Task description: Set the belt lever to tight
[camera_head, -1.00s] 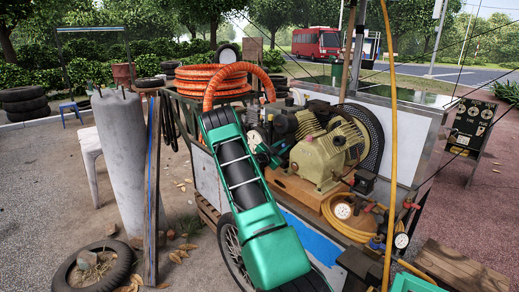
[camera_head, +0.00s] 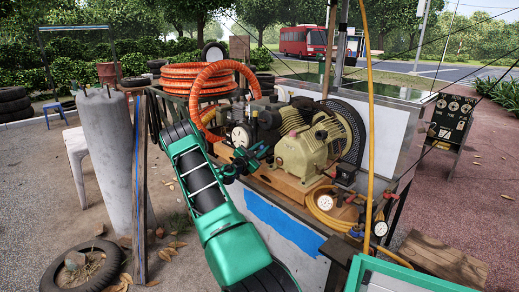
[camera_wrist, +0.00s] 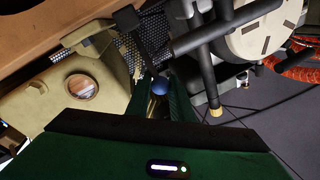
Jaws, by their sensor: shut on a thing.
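The belt lever shows in the wrist view as a dark bar running down to a blue ball knob (camera_wrist: 160,85). My gripper (camera_wrist: 159,101) has its green fingers on both sides of the knob and is shut on it. In the head view my gripper (camera_head: 260,152) is at the left end of the beige compressor (camera_head: 305,150), and the knob cannot be made out there. The lever's position marks are not readable in either view. A black mesh belt guard (camera_head: 348,125) stands behind the compressor.
A round gauge (camera_head: 241,135) stands close to my gripper, and its pale face fills the upper right of the wrist view. A coiled orange hose (camera_head: 196,78) lies behind. A yellow hose (camera_head: 371,130) hangs in front on the right. A grey cylinder (camera_head: 110,150) stands left.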

